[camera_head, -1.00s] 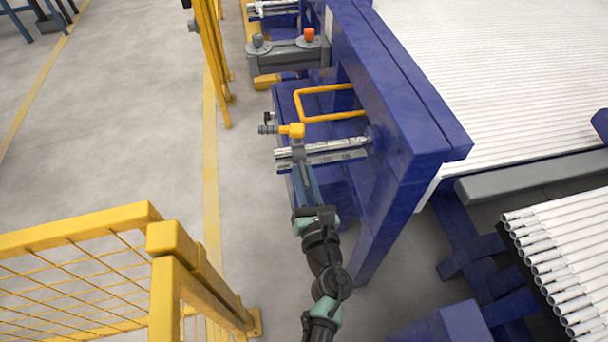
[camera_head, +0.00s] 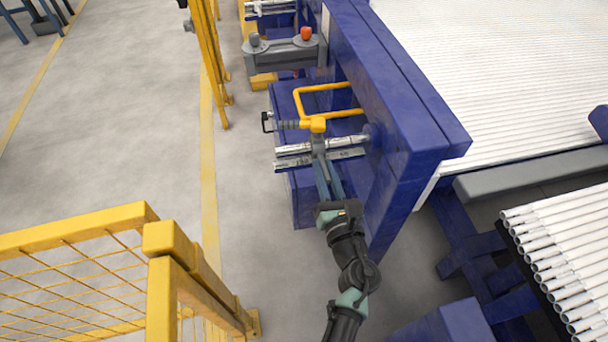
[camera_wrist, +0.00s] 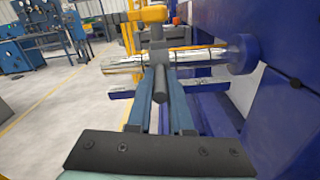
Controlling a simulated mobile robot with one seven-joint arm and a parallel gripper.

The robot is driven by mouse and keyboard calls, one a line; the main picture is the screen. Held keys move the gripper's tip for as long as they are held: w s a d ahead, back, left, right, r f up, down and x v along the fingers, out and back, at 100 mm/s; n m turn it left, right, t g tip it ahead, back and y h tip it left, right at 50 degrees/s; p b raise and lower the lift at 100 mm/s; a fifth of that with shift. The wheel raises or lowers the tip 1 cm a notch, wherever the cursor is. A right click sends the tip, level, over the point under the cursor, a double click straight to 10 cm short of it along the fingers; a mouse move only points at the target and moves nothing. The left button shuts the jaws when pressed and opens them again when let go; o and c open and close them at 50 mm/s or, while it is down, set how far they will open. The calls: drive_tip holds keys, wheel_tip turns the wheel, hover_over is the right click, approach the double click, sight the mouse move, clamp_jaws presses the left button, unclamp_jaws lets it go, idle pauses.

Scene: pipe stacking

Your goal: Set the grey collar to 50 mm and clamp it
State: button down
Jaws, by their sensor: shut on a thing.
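The grey collar (camera_head: 318,145) sits around a shiny rod (camera_head: 292,150) that sticks out leftward from the blue frame. A yellow block (camera_head: 318,124) is on its far side, with a ribbed grey part and black hook to the left. My gripper (camera_head: 320,158) reaches it from the near side. In the wrist view the collar (camera_wrist: 157,54) is between the fingertips of my gripper (camera_wrist: 161,72), which are shut on it. A dark grey pin (camera_wrist: 160,84) points toward me between the fingers. A marked scale bar (camera_head: 342,156) runs along the rod; its figures are too small to read.
The blue frame (camera_head: 400,130) stands close on the right. A yellow bent handle (camera_head: 310,90) and a grey box with an orange button (camera_head: 306,34) lie beyond the rod. A yellow mesh fence (camera_head: 80,265) stands at lower left. The floor between is clear.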

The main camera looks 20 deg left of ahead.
drive_tip(key=w+d, duration=0.1)
drive_tip(key=d, duration=0.1)
drive_tip(key=w+d+b, duration=0.1)
drive_tip(key=w+d, duration=0.1)
drive_tip(key=shift+d+r, duration=0.1)
drive_tip(key=shift+d, duration=0.05)
drive_tip(key=c, duration=0.8)
unclamp_jaws()
drive_tip(key=shift+c, duration=0.2)
drive_tip(key=shift+s, duration=0.1)
drive_tip(key=v, duration=1.2)
drive_tip(key=shift+s+d+p, duration=0.25)
drive_tip(key=shift+p, duration=0.2)
